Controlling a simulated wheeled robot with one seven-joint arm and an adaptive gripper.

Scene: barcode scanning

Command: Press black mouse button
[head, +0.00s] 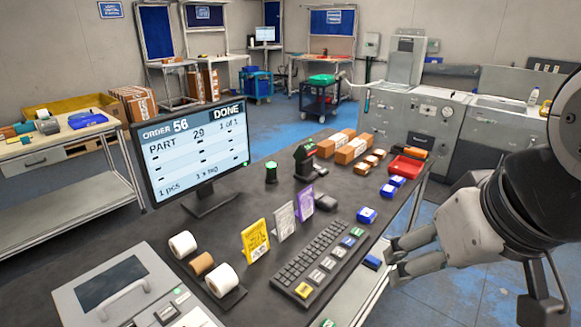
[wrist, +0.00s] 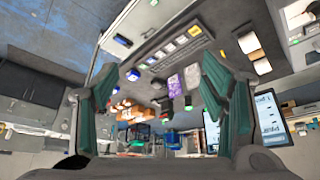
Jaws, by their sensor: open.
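The black mouse (head: 325,202) lies on the dark tabletop in the head view, beside the purple card and beyond the keyboard's far end. Its button cannot be made out separately. My gripper (head: 393,260) is at the right, past the table's right edge, clear of the mouse. Its fingers are spread apart with nothing between them. In the wrist view my gripper (wrist: 158,78) shows both green-padded fingers wide apart, with the table between and beyond them. The mouse is too small there to make out surely.
A keyboard (head: 318,262) lies in front of the mouse. The purple card (head: 304,200), a grey card (head: 284,221) and a yellow card (head: 255,240) stand to its left. A monitor (head: 190,155) reads DONE. A red bin (head: 406,167) sits farther back.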

